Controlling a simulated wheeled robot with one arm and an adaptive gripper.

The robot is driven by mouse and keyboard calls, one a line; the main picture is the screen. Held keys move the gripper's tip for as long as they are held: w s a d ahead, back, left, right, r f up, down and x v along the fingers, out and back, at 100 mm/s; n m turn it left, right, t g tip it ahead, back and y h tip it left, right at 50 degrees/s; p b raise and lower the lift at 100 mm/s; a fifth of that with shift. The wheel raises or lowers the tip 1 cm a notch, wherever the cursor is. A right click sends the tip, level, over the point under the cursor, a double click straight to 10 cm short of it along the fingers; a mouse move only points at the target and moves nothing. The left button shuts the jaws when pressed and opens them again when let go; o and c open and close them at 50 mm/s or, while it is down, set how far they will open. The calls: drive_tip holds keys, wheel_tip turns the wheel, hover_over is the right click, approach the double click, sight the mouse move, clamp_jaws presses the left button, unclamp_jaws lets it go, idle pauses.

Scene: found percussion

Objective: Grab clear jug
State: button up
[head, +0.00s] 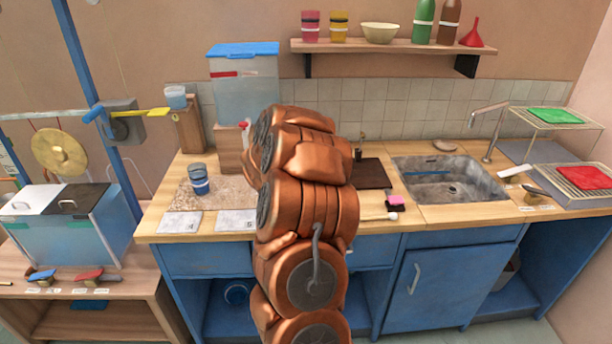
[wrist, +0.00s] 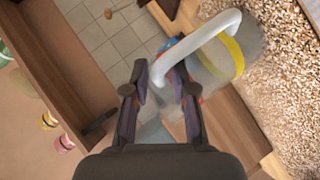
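The clear jug (wrist: 212,58) has a pale grey curved handle and a yellow band. It shows in the wrist view, lying at a slant in the picture, right of my gripper and beside a speckled surface. My gripper (wrist: 160,72) is open, its two dark fingers apart. The lower end of the handle (wrist: 205,36) appears between or just beyond the fingertips; I cannot tell whether a finger touches it. In the head view my copper-coloured arm covers the middle of the counter, and I cannot make out the jug or my gripper there.
A large clear container with a blue lid (head: 243,50) stands on a wooden block behind my arm. A banded cup (head: 199,180) sits on a speckled mat (head: 222,190) to the left. The sink (head: 450,180) is right. A shelf (head: 400,46) overhangs the counter.

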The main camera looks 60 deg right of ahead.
clamp_jaws()
idle(0.6)
